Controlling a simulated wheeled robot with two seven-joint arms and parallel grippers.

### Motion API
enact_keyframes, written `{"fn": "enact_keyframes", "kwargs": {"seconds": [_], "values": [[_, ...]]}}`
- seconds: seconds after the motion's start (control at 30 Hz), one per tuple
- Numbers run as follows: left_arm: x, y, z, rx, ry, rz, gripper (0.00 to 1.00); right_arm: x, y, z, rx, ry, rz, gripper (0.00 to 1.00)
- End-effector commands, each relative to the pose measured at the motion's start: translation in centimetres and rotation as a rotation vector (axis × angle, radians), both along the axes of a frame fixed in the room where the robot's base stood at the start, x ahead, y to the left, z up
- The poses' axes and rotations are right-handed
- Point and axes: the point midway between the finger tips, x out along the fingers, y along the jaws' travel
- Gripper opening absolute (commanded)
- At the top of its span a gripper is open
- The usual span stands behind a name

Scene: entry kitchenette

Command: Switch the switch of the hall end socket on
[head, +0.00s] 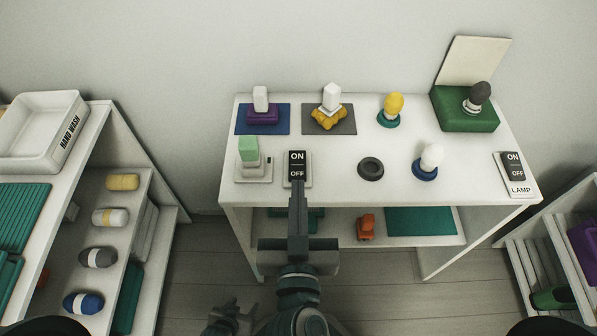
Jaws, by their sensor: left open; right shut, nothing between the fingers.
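A black rocker switch (297,159) marked ON and OFF sits on a white plate at the front left of the white table. Beside it on the left is a white socket plate (254,179) with a pale green block (249,150) on it. No label naming the hall end socket is readable. My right gripper (297,186) is shut and empty, its tip at the OFF end of this switch, partly covering it. I cannot tell whether they touch, or which way the rocker is tipped. My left gripper (234,310) is open and empty, low at the bottom of the view.
A second ON/OFF switch (513,167), labelled LAMP, is at the table's right end. Bulbs on bases, a black ring (370,169) and an open green box (464,115) stand on the white table (330,190).

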Motion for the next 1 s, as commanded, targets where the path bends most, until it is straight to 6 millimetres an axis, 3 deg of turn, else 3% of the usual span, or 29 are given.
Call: {"fn": "enact_keyframes", "kwargs": {"seconds": [0.27, 0.5, 0.67, 0.83, 1.0], "values": [[0.3, -0.6, 0.7, -0.013, -0.037, -0.005, 0.51, 1.9, 0.0, 0.1, -0.002, -0.002, 0.000, 0.00], [1.0, -1.7, 2.0, -0.036, -0.108, -0.014, 0.51, 5.2, 0.0, -0.1, -0.004, -0.004, 0.000, 0.00], [0.3, -1.8, 2.0, -0.038, -0.113, -0.018, 0.51, 7.7, -0.1, -0.3, -0.004, -0.003, -0.001, 0.00], [-2.3, -0.5, 0.7, -0.014, -0.039, -0.017, 0.51, 10.2, 0.0, -0.6, -0.003, -0.002, 0.000, 0.00], [-2.9, -0.2, 0.2, -0.008, -0.020, -0.017, 0.51, 10.3, 0.0, -3.4, -0.006, 0.002, 0.002, 0.00]]}}
